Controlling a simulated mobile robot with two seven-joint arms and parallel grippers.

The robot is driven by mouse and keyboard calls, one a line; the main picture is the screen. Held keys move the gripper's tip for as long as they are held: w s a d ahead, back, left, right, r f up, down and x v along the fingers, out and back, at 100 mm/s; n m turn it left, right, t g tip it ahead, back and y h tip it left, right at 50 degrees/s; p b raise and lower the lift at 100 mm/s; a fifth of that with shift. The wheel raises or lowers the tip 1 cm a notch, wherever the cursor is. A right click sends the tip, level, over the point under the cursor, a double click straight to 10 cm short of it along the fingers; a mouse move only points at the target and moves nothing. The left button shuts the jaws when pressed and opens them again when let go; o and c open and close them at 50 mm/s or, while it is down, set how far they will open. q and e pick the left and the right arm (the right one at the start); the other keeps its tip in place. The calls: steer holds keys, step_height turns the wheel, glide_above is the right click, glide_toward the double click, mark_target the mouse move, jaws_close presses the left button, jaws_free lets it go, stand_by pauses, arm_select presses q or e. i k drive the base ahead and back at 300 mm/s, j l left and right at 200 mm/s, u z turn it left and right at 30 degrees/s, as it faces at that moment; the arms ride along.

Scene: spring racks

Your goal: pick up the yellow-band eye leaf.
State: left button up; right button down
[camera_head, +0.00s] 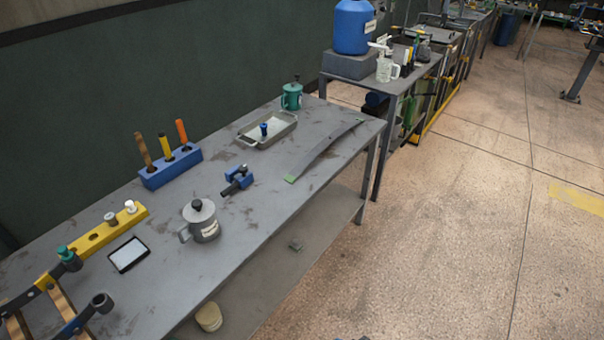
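A dark leaf with a yellow band (45,282) lies at the lower left of the table, across wooden strips. Its upper right end is a rounded dark eye, with a green-topped piece (66,253) at it. The rest of this leaf runs out of the left side of the picture. Just below it is a second dark leaf with a blue band (73,327) and a round eye end (102,302), cut off by the bottom edge. Neither of my grippers is in view.
The grey table (262,215) also holds a yellow block (95,243), a tablet (129,255), a grey mug-like can (204,225), a blue clamp (238,179), a blue tool holder (172,170), a tray (266,131) and a long green-ended leaf (325,150).

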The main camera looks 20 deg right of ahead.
mark_target(39, 286)
steer(key=z, duration=0.25)
steer(key=u, duration=1.35)
